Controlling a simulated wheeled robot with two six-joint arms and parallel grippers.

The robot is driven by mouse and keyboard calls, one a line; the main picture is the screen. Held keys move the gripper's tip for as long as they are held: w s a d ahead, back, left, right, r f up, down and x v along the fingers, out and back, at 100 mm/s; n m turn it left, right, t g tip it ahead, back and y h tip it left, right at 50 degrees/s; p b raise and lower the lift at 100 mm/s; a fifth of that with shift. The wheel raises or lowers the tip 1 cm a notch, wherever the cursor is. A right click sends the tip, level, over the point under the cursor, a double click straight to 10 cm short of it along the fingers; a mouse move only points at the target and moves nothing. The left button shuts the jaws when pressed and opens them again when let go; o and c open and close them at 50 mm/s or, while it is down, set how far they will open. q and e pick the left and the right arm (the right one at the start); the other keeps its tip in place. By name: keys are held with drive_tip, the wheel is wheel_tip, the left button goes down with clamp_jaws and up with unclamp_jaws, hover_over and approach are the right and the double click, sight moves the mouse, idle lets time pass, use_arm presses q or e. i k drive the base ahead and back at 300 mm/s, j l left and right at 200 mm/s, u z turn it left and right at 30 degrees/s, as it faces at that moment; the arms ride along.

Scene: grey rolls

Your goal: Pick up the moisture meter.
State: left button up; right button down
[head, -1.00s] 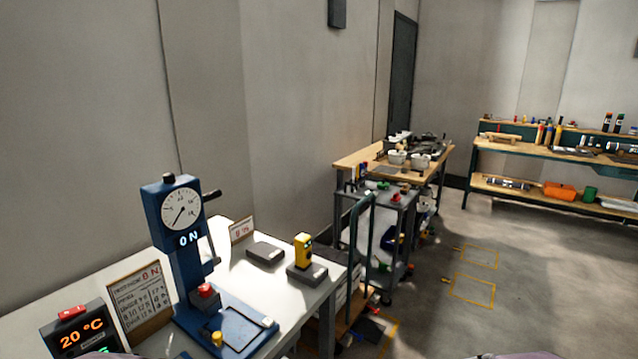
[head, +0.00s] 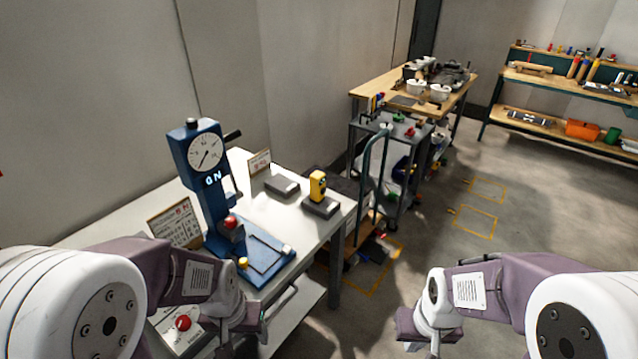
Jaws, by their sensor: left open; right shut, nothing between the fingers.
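The moisture meter appears to be the small yellow handheld device (head: 317,184) with a dark face. It stands upright on a dark grey block (head: 321,207) near the right end of the white bench (head: 290,233). My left gripper (head: 247,340) is low at the bottom of the head view, in front of the bench and well short of the meter. It is open and empty, with its tips hard to make out. My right gripper (head: 425,345) is at the bottom edge, over the floor right of the bench. It is shut and empty.
A blue test stand with a dial (head: 206,150) stands on the bench left of the meter. A second grey block (head: 282,186) and a small sign (head: 260,163) are behind. A cart with a green handle (head: 375,165) stands right of the bench.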

sight(317, 179)
drive_tip(key=i+u, duration=0.15)
drive_tip(key=u, duration=0.3)
drive_tip(key=i+u, duration=0.2)
drive_tip(key=u, duration=0.25)
drive_tip(key=i+u, duration=0.2)
drive_tip(key=u, duration=0.25)
